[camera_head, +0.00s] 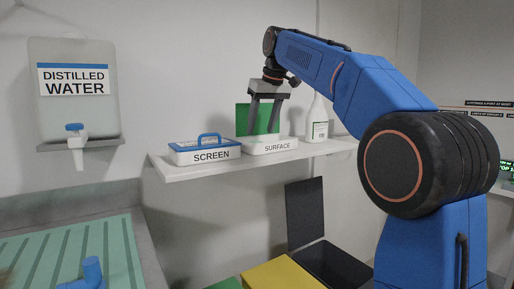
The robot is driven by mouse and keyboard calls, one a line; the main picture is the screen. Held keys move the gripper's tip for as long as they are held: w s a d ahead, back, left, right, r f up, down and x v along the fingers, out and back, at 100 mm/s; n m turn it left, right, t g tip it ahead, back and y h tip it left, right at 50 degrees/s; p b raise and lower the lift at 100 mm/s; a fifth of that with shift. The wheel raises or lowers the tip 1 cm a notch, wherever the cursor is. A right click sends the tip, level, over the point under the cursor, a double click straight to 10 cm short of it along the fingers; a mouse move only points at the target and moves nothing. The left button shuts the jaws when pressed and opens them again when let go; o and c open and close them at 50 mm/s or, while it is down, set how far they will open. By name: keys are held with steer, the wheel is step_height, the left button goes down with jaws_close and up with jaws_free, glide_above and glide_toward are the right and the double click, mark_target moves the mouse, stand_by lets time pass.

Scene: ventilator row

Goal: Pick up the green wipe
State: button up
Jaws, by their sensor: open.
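The green wipe (243,119) stands upright as a flat green sheet at the white box labelled SURFACE (255,147), which sits on a white wall shelf. My gripper (264,130) points down over this box. Its two dark fingers are apart and overlap the right part of the green sheet in the picture. I cannot tell whether the sheet lies between the fingers or behind them. The wipe's lower edge is hidden at the box.
A white box with a blue lid and handle, labelled SCREEN (206,152), stands left on the shelf (175,173). A white bottle (317,120) stands right of the gripper. A distilled water tank (72,103) hangs on the left wall. A dark open-lidded bin (332,264) is below.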

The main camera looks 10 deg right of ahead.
steer(key=shift+x, duration=2.65)
steer(key=c, duration=0.8)
